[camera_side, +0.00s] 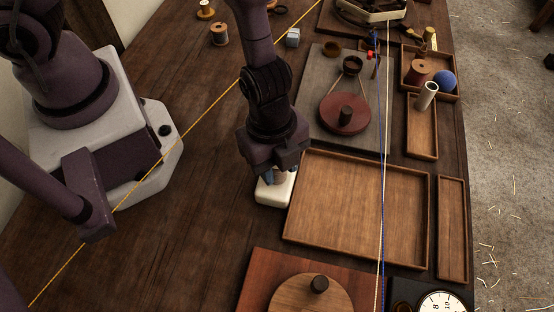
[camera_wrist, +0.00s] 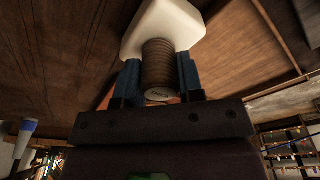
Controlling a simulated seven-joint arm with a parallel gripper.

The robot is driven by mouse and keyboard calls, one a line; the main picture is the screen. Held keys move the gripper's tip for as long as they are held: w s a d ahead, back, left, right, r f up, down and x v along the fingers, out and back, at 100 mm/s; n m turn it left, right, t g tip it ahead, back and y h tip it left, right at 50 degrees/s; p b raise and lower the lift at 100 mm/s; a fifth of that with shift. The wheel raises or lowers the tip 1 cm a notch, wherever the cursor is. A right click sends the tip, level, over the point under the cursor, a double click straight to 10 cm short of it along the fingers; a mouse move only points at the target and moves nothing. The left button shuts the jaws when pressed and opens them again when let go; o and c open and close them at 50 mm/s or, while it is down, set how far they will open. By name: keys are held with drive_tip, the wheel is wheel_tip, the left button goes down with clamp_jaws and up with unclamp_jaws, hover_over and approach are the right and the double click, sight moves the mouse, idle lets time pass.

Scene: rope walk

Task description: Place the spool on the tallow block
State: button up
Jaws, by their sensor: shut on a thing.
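My gripper (camera_side: 274,174) points down over the white tallow block (camera_side: 274,191), which sits on the table beside the large wooden tray. In the wrist view, my gripper's two blue fingers (camera_wrist: 160,82) are shut on a brown, ribbed spool (camera_wrist: 158,62) with a pale end face. The tallow block (camera_wrist: 162,28) shows directly beyond the spool there. The spool's far end lies against or very close to the block; I cannot tell whether they touch. In the side view my gripper's body hides most of the spool and part of the block.
The large empty wooden tray (camera_side: 360,210) is right of the block. A grey board with a round reddish disc (camera_side: 345,113) is behind it. A reddish board with a wooden disc (camera_side: 310,296) is in front. A yellow cord (camera_side: 165,155) crosses the table; its left side is mostly clear.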

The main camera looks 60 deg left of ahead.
drive_tip(key=shift+f, duration=0.1)
drive_tip(key=o, duration=0.9)
